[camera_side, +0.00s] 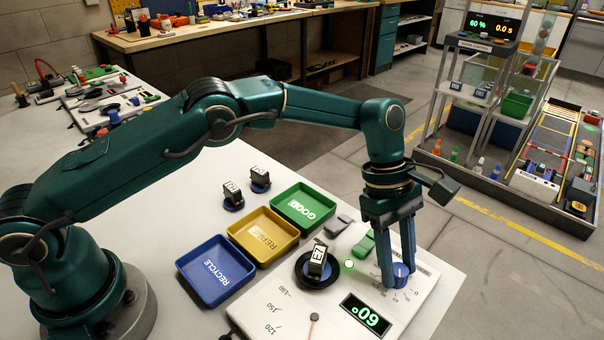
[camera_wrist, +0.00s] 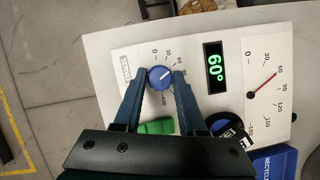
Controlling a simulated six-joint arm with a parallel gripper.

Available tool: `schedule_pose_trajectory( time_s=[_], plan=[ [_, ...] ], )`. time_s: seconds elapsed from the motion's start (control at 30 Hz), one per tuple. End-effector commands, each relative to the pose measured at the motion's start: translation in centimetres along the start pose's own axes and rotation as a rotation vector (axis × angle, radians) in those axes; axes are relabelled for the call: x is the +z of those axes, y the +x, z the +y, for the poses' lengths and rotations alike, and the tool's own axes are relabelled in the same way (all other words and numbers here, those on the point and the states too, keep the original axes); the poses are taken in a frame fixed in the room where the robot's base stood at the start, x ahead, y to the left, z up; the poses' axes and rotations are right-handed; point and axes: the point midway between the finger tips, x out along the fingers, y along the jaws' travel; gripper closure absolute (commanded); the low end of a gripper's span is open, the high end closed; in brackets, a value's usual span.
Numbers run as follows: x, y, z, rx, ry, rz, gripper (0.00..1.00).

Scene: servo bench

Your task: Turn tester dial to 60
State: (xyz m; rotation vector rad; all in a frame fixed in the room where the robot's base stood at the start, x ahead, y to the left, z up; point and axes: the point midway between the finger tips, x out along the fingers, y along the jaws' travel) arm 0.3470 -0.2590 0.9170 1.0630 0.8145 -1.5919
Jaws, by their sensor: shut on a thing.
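The tester (camera_side: 430,278) is a white panel at the front right of the bench. Its blue dial (camera_side: 401,276) is between the fingers of my gripper (camera_side: 399,277), which is shut on it. In the wrist view the dial (camera_wrist: 160,77) shows between both fingertips, its white mark pointing up and right, near the 60 label. The green display (camera_wrist: 214,67) reads 60°. The gauge's red needle (camera_wrist: 262,85) points at about 60 in the wrist view. A servo marked E7 (camera_side: 318,259) sits in a round black holder on the tester.
Blue RECYCLE (camera_side: 187,282), yellow REPAIR (camera_side: 237,232) and green GOOD (camera_side: 281,204) trays stand left of the tester. Two more servos (camera_side: 232,193) stand behind them.

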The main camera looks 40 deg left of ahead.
Motion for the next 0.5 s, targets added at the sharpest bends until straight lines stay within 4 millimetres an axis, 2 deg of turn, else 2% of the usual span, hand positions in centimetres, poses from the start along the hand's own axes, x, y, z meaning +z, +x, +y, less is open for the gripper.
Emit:
schedule_pose_trajectory(
  time_s=[0.03,0.07,0.1,0.13,0.5],
  plan=[
    [-0.18,0.04,-0.04,-0.002,-0.001,0.004,1.0],
    [-0.18,0.04,-0.04,-0.002,-0.001,0.004,0.52],
    [-0.17,0.04,-0.04,-0.002,-0.002,0.004,0.37],
    [-0.16,0.04,-0.04,-0.002,-0.002,0.004,0.3],
    [-0.05,-0.47,0.04,0.001,-0.001,0.001,0.3]
  ],
)
